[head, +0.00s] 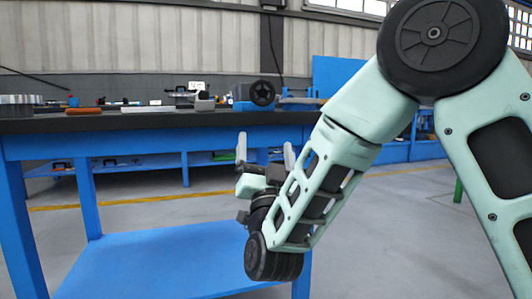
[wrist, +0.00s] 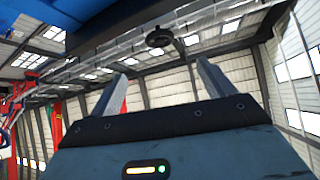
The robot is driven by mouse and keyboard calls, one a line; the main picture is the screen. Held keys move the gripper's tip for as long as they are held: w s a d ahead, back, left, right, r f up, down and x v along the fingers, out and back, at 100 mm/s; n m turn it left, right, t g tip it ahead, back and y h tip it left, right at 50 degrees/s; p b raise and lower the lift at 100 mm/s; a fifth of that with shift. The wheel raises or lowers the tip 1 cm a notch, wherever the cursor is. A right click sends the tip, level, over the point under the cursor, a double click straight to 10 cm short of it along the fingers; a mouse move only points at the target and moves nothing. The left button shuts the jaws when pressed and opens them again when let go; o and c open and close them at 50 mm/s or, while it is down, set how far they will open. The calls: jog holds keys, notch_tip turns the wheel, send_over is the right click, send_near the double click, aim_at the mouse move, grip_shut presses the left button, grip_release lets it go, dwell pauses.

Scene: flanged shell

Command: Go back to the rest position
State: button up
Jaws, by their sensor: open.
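My gripper (head: 266,152) is in front of the blue workbench, below the level of its dark top, with its two fingers pointing up. The fingers stand apart with nothing between them. In the wrist view my gripper (wrist: 160,85) also shows its two fingers spread and empty, against the roof and wall of the hall. My arm comes down from the upper right of the head view, and the wrist is bent upward at its low end.
The workbench (head: 150,122) has a blue frame and a lower blue shelf (head: 170,262). On its top lie a grey round part (head: 17,105), an orange-brown handled item (head: 83,111) and a black round part (head: 262,93). Grey floor (head: 390,225) is open at the right.

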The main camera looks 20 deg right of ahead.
jog(key=shift+r, duration=0.1)
jog(key=s+a+f+n+g+y+p, duration=0.2)
jog(key=a+n+g+y+p, duration=0.3)
jog(key=a+g+y, duration=0.1)
jog(key=s+a+f+n+g+y+p, duration=0.2)
jog(key=a+n+g+y+p, duration=0.3)
jog(key=a+g+y, duration=0.2)
jog(key=s+f+n+g+h+p, duration=0.1)
jog(key=s+f+g+p, duration=0.15)
jog(key=s, duration=0.25)
jog(key=s+f+n+g+p, duration=0.1)
jog(key=s+g, duration=0.3)
jog(key=s, duration=0.2)
jog(key=s+d+r+n+g+h+p, duration=0.1)
jog(key=s+d+g+h+p, duration=0.2)
jog(key=s+d, duration=0.35)
jog(key=s+d+r+n+g+h+p, duration=0.1)
jog(key=s+d+g+h+p, duration=0.15)
jog(key=s, duration=0.65)
notch_tip(320, 180, up, 37)
jog(key=p, duration=3.7)
jog(key=shift+w+d+f+g, duration=0.15)
jog(key=shift+w+d+g, duration=0.1)
jog(key=shift+g, duration=0.15)
